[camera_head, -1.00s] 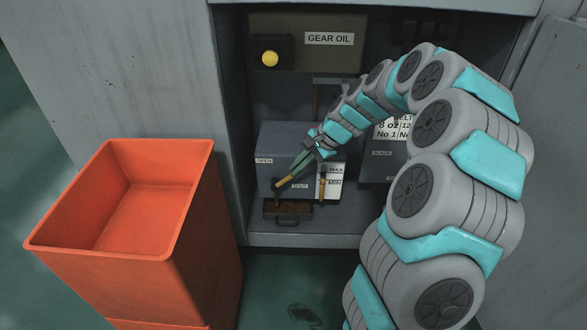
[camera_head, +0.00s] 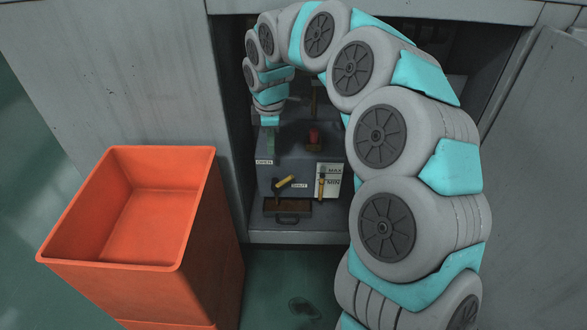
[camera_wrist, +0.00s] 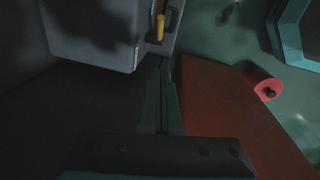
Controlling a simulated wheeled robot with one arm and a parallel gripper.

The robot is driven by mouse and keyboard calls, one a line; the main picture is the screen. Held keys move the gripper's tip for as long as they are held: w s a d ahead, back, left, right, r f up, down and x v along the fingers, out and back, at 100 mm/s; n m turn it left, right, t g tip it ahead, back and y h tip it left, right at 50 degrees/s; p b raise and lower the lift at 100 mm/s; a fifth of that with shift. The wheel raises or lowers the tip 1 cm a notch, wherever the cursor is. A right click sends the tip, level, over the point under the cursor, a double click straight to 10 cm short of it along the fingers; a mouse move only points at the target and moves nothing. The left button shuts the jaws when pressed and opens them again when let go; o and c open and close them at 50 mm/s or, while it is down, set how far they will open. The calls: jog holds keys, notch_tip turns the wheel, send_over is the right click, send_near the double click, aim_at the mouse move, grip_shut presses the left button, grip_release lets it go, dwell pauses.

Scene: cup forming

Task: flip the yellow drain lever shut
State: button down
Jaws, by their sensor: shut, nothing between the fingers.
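The drain lever's yellow handle (camera_head: 285,182) is on the front of a grey box (camera_head: 302,160) in the cabinet. It slants from its dark pivot up to the right, its end just above the SHUT label (camera_head: 299,186). The OPEN label (camera_head: 264,162) is higher, at the left. My gripper (camera_head: 270,155) is shut and empty, pointing down near the box's upper left, apart from the handle. In the wrist view its shut fingers (camera_wrist: 162,72) are dark, and a yellow piece (camera_wrist: 160,28) shows beyond them, probably the handle.
A brown tray (camera_head: 300,207) with a handle sits below the lever. A MAX/MIN gauge (camera_head: 322,184) is at its right, and a red knob (camera_head: 314,138) is on top of the box. An orange bin (camera_head: 198,200) stands front left. The cabinet wall is close at the left.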

aim_at(289, 179)
jog(key=shift+w+d+f, duration=0.35)
jog(key=shift+f, duration=1.75)
jog(key=shift+w+d+f, duration=0.35)
jog(key=shift+d+f, duration=0.05)
jog(key=shift+f, duration=1.75)
jog(key=shift+w+d+f, duration=0.35)
jog(key=shift+f, duration=1.75)
jog(key=shift+d+f+y, duration=0.15)
jog(key=shift+d+y, duration=0.35)
jog(key=shift+y, duration=0.2)
jog(key=shift+d+f+y, duration=0.1)
jog(key=shift+d+y, duration=0.2)
jog(key=shift+y, duration=0.2)
jog(key=shift+d+f+y+b, duration=0.5)
jog(key=shift+y+b, duration=0.05)
jog(key=shift+y, duration=0.35)
jog(key=shift+s+d+f+b, duration=0.1)
jog(key=shift+d+f+b, duration=0.9)
jog(key=shift+b, duration=0.7)
jog(key=shift+f, duration=0.15)
